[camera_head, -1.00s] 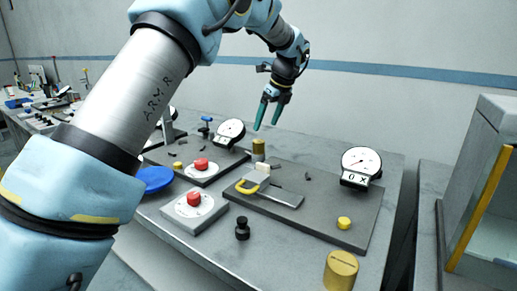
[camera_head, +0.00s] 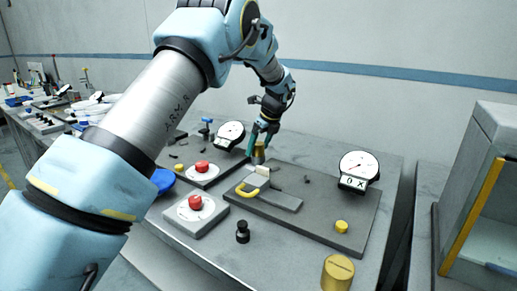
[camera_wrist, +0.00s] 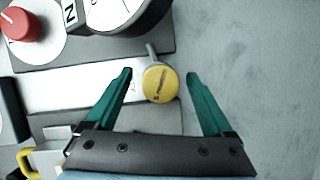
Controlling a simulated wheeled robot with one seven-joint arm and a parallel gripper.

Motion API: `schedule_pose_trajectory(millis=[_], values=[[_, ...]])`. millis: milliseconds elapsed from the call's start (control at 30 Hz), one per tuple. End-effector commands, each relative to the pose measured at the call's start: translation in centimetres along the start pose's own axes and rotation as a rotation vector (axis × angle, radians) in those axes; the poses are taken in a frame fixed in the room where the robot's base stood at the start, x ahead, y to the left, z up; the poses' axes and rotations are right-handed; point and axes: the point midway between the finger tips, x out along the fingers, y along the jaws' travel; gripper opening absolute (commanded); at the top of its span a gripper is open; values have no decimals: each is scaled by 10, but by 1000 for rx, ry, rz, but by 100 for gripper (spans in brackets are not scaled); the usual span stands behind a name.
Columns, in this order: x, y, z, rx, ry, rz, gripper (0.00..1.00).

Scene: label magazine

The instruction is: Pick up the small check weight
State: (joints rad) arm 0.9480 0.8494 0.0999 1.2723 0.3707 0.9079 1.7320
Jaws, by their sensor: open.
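The small check weight is a short brass cylinder (camera_head: 259,156) standing upright at the back of the table, behind the grey plate. In the wrist view its round yellow top (camera_wrist: 160,85) shows between my two green fingers, with a space on each side. My gripper (camera_head: 260,143) points down over it and is open, and its fingers partly hide the weight in the head view. In the wrist view the gripper (camera_wrist: 160,76) holds nothing. How far the fingertips reach down beside the weight is hard to tell. A larger brass weight (camera_head: 338,272) stands at the table's front edge.
A dial gauge (camera_head: 230,134) stands close left of my gripper. Another dial (camera_head: 358,170) stands on the dark plate (camera_head: 310,226) at right. Bare table lies right of the weight.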

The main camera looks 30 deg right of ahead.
Motion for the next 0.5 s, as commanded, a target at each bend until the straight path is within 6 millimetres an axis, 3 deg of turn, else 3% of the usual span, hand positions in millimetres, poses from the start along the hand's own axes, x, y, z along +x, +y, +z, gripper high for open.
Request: schedule_pose_trajectory(millis=[67, 500], values=[[0, 0, 0, 0, 0, 0, 84], [0, 0, 0, 0, 0, 0, 35]])
